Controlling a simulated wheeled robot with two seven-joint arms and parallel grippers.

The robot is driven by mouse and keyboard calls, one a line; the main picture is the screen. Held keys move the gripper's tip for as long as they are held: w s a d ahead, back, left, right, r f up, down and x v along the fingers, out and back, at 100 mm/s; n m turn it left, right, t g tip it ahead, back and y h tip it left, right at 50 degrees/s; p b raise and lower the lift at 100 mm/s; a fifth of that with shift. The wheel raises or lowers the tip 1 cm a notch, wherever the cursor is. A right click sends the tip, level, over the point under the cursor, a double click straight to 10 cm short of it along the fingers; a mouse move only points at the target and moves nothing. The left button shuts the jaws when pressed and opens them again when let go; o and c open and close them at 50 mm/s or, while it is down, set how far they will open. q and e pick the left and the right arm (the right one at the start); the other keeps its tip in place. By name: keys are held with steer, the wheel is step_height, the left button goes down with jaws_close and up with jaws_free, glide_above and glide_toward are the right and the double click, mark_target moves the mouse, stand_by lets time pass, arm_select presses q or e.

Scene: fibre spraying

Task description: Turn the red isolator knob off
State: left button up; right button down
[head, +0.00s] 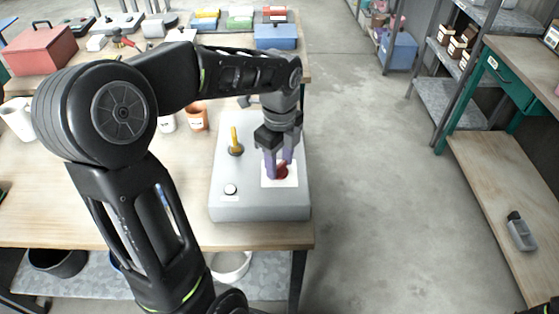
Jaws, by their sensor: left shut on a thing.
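The red isolator knob (283,172) sits on a white square plate (287,182) on the right part of a grey box (235,209). My left gripper (278,170) points down over it, its purple fingers shut on the knob. The fingers hide part of the knob, and I cannot tell its exact turn angle. A yellow lever (235,141) and a white round button (231,190) are on the left part of the same box. My right gripper is not in view.
The box stands on a wooden table (180,225) near its right edge. Orange (195,117) and white cups (18,119) stand left of it. A red toolbox (40,48) and a blue box (276,37) are behind. Open floor (370,200) lies to the right, before another bench (500,190).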

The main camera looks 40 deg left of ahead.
arm_select(q)
steer(key=shift+c, duration=0.7)
steer(key=shift+n, duration=0.4)
steer(key=n, duration=0.3)
steer(key=n+b, duration=0.1)
steer(key=n, duration=0.3)
steer(key=shift+w+n, duration=0.1)
steer(key=shift+n, duration=0.2)
steer(key=n, duration=0.3)
steer(key=shift+n, duration=0.3)
steer(key=shift+n+b, duration=0.5)
steer(key=shift+n, duration=1.5)
